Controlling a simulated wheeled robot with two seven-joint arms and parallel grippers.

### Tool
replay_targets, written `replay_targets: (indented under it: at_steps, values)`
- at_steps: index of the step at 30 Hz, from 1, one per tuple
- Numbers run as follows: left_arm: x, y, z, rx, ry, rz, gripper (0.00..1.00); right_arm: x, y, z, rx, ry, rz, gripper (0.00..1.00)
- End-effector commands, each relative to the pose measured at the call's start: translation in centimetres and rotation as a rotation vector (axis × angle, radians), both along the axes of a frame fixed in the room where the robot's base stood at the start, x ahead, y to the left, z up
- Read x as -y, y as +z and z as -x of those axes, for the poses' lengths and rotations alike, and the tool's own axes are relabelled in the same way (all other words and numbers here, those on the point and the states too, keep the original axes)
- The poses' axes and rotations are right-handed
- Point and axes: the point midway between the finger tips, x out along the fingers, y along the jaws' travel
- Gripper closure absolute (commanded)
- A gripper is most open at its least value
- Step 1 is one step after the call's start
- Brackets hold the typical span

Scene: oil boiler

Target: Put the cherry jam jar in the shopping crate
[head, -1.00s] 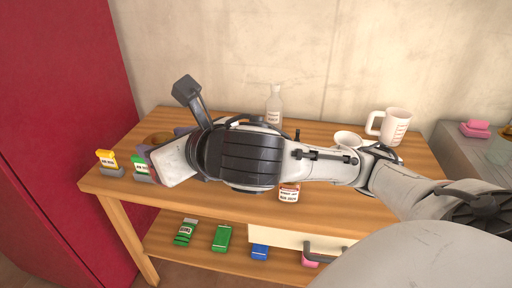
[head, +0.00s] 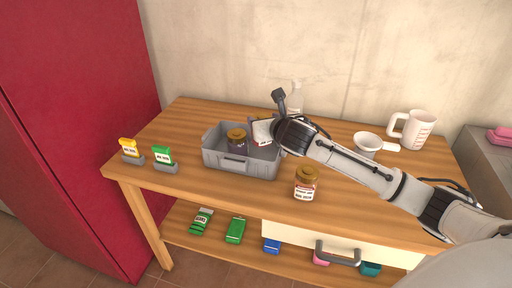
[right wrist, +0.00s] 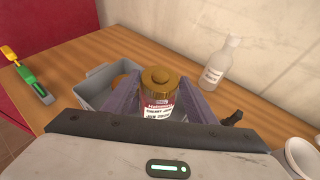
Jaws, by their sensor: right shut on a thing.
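The cherry jam jar (right wrist: 157,95), with a gold lid and a red and white label, is upright between the purple fingers of my right gripper (right wrist: 150,100) in the right wrist view. In the head view my right gripper (head: 264,130) is at the right rear of the grey shopping crate (head: 238,167) and hides most of the jar. The crate also shows left of the jar in the right wrist view (right wrist: 92,98). I cannot tell the jar's height over the crate. A dark jar (head: 237,140) with a brown lid stands inside the crate. My left gripper is not in view.
Another jar (head: 306,186) stands on the table right of the crate. The table's front middle is clear.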

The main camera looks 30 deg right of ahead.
Motion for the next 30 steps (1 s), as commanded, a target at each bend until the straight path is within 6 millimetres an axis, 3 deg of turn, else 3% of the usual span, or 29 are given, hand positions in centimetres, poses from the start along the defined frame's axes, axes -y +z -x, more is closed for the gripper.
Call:
replay_targets:
  at_steps: [3, 10, 16, 28, 29, 30]
  values:
    - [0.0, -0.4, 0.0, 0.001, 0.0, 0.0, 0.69, -0.1, -2.1, 0.0, 0.003, 0.001, -0.003, 1.0]
    - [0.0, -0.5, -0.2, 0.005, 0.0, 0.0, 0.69, -0.1, -3.8, -0.1, 0.005, 0.001, -0.002, 1.0]
    - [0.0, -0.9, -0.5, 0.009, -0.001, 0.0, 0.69, -0.1, -6.6, 0.0, 0.003, 0.001, -0.003, 1.0]
    - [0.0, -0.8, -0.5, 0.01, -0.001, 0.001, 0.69, -0.1, -7.1, 0.0, 0.005, 0.001, 0.001, 1.0]
    - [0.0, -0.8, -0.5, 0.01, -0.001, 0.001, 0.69, -0.1, -7.4, 0.0, 0.0, 0.001, 0.0, 0.47]
    - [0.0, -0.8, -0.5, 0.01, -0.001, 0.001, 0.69, -0.1, -7.4, 0.0, 0.0, 0.001, 0.0, 0.4]
